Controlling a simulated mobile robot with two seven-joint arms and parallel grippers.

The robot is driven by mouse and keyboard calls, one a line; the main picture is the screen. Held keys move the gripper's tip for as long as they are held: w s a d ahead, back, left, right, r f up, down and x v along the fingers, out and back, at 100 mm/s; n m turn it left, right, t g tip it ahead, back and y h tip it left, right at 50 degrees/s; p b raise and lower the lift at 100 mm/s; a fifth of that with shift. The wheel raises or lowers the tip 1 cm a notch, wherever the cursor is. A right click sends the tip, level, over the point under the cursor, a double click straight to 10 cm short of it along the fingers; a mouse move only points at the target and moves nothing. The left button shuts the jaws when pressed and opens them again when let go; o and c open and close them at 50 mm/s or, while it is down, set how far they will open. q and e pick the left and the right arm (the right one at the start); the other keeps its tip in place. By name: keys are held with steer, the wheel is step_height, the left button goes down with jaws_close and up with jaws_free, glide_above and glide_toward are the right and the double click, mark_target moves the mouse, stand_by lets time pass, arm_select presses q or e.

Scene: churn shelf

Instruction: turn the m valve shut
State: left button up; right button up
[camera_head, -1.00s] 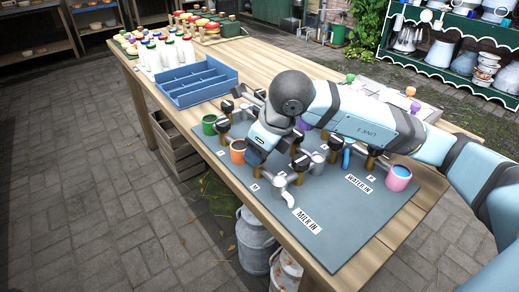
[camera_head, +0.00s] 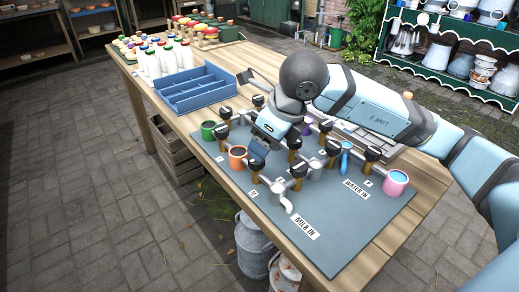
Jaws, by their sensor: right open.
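The M label (camera_head: 253,193) lies on the grey board (camera_head: 345,232), near its front-left edge. Beside it is a black valve knob (camera_head: 278,187) on a pipe, which I take for the m valve; its turn position is too small to tell. My right gripper (camera_head: 258,150) hangs over the board, above and behind this knob and beside the orange cup (camera_head: 238,157). It is open, apart from the m valve knob, and holds nothing that I can see. My left gripper is not in view.
Several other black-knobbed valves (camera_head: 372,154) stand close around on the board. A green cup (camera_head: 208,131) and a pink cup (camera_head: 396,182) stand at its sides. A blue crate (camera_head: 196,88) and white bottles (camera_head: 165,60) are behind. The board's front right is clear.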

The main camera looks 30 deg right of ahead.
arm_select(q)
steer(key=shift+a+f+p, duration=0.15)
steer(key=shift+p, duration=0.4)
arm_select(e)
steer(key=v, duration=0.8)
steer(key=shift+r, duration=0.15)
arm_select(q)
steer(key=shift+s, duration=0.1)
arm_select(e)
steer(key=shift+r, duration=0.1)
